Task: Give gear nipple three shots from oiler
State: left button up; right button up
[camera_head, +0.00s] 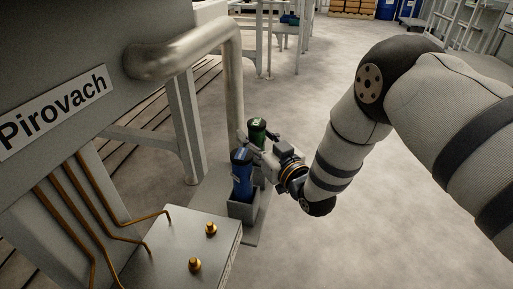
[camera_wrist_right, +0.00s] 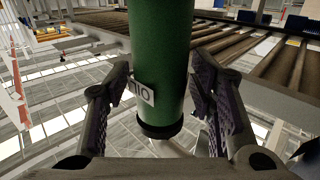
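A green oiler (camera_head: 257,131) with a small pale label on top stands behind a blue oiler (camera_head: 241,173), which stands in a grey holder (camera_head: 242,208). My right gripper (camera_head: 256,150) is at the green oiler, beside the blue one. In the wrist view the green oiler (camera_wrist_right: 162,60), with its label upside down, is between the fingers of my right gripper (camera_wrist_right: 160,85). The fingers look open, with narrow gaps at its sides; contact is hard to judge. Two brass nipples (camera_head: 211,229) (camera_head: 195,265) stick up from a grey block (camera_head: 178,236). My left gripper is out of view.
A machine housing marked Pirovach (camera_head: 60,50) fills the upper left. A thick bent pipe (camera_head: 190,50) comes down close behind the oilers. Copper pipes (camera_head: 95,205) run to the block. The floor (camera_head: 350,245) at right is clear.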

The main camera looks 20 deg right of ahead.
grip_shut()
